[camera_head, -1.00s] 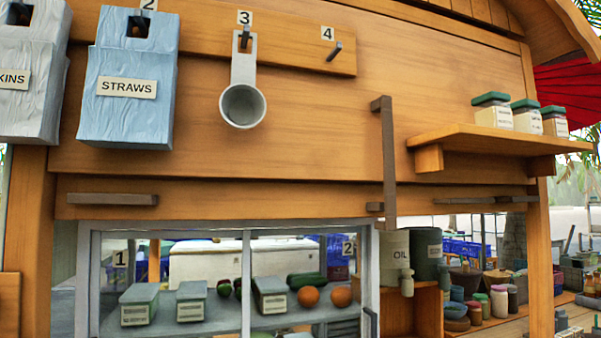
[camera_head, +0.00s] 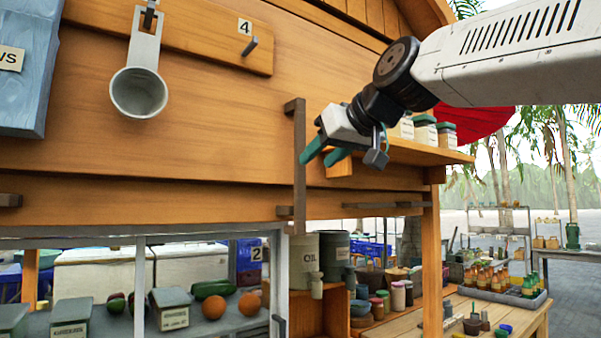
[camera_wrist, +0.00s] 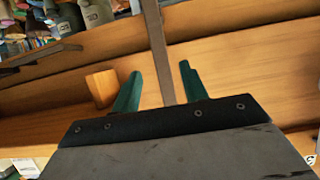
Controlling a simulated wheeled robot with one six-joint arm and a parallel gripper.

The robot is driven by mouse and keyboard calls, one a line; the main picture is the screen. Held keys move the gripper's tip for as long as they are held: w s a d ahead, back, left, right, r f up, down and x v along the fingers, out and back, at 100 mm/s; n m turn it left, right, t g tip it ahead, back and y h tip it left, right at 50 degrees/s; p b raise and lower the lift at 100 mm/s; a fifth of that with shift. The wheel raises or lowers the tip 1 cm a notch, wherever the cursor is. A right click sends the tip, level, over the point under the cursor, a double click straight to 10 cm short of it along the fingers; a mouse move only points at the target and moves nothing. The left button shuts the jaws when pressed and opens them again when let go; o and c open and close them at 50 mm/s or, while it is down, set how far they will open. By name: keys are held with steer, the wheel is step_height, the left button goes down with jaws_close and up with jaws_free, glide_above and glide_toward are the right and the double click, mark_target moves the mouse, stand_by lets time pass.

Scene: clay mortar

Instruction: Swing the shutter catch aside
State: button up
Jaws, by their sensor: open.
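The shutter catch (camera_head: 299,175) is a narrow dark brown upright bar on the orange wooden front, with a short peg at its top and its lower end beside a small brown block. My gripper (camera_head: 322,154) is open at the right of the bar's upper part, its green fingers pointing at the bar.
A shelf (camera_head: 425,152) with green-lidded jars (camera_head: 425,131) stands right behind my gripper; its wooden bracket (camera_wrist: 101,88) shows left of the fingers. A grey scoop (camera_head: 139,92) hangs at left. An empty peg (camera_head: 252,47) is above. The wall left of the catch is clear.

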mark_target(302, 170)
steer(key=x, duration=0.7)
steer(key=shift+w+a+r, duration=0.2)
steer(key=shift+w+a, duration=0.1)
steer(key=shift+w, duration=0.05)
